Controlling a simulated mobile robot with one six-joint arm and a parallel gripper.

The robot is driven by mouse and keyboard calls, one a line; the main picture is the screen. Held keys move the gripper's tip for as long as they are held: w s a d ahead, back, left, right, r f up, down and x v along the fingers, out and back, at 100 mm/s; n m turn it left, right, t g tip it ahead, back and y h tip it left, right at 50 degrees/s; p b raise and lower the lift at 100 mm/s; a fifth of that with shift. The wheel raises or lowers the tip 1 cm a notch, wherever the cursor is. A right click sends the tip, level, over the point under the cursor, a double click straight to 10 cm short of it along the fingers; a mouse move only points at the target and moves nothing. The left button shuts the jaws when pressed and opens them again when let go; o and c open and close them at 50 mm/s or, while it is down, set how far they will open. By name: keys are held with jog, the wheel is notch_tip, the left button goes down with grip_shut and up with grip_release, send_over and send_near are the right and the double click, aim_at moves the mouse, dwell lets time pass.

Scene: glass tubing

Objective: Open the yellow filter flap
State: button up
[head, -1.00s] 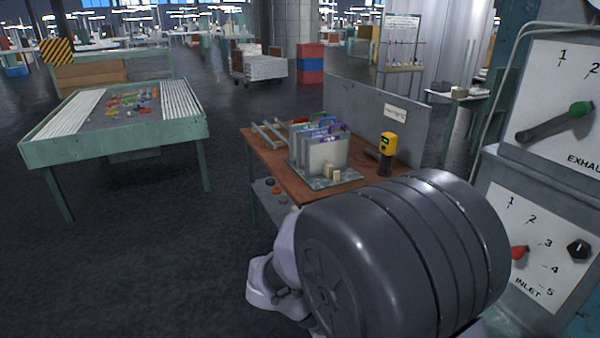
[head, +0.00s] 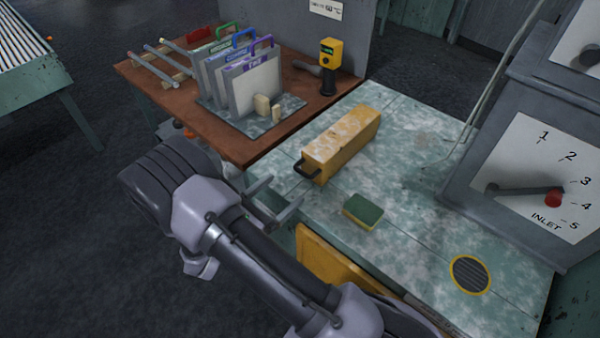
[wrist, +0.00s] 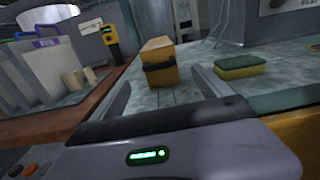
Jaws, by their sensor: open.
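A yellow panel (head: 345,272), which looks like the filter flap, is on the front side of the green bench, below its top edge. My arm covers part of it. Its yellow face also shows at the lower right of the wrist view (wrist: 292,132). I cannot tell whether it is fully shut, and I see no handle on it. My gripper (head: 279,200) is open and empty, just off the bench's front edge, to the left of the panel and apart from it. Both fingers show in the wrist view (wrist: 160,84).
On the green benchtop (head: 420,220) are a yellow box with a black handle (head: 342,143), a green-yellow sponge (head: 362,211) and a round yellow-rimmed grille (head: 470,275). The inlet panel (head: 530,190) stands right. A brown table (head: 190,120) holds folders and a yellow device (head: 330,62).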

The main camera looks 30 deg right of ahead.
aim_at(302, 171)
jog(key=b+x, duration=0.1)
jog(key=x, duration=0.8)
jog(key=shift+w+a+b, duration=0.1)
jog(key=shift+b, duration=0.2)
jog(key=shift+c, duration=0.5)
